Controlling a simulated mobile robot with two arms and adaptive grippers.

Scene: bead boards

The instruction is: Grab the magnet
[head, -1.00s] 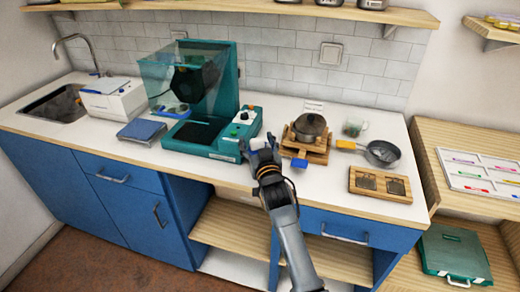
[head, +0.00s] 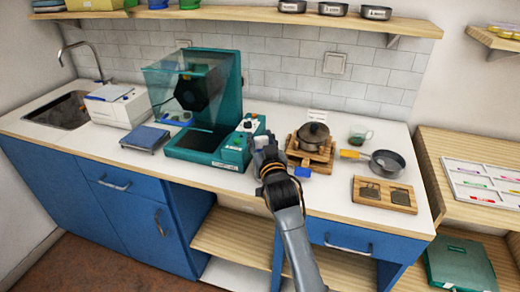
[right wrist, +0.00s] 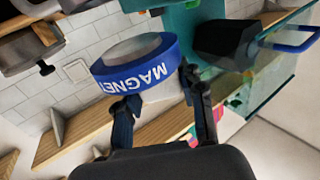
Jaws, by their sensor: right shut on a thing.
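The magnet (right wrist: 147,67) is a short blue cylinder with a pale grey face and the white word MAGNET on its side. In the right wrist view it sits at my right gripper (right wrist: 162,108), which is shut on it. In the head view the right gripper (head: 264,146) is over the counter's front part, just right of the teal machine's control panel (head: 242,146). There the magnet is hidden by the gripper. My left gripper is not in view.
The teal machine (head: 229,85) with a clear hood stands left of my gripper. A pot (head: 314,133) on a wooden stand, a pan (head: 388,162) and a wooden board (head: 369,202) are to the right. A wall shelf (head: 240,14) runs above the white counter.

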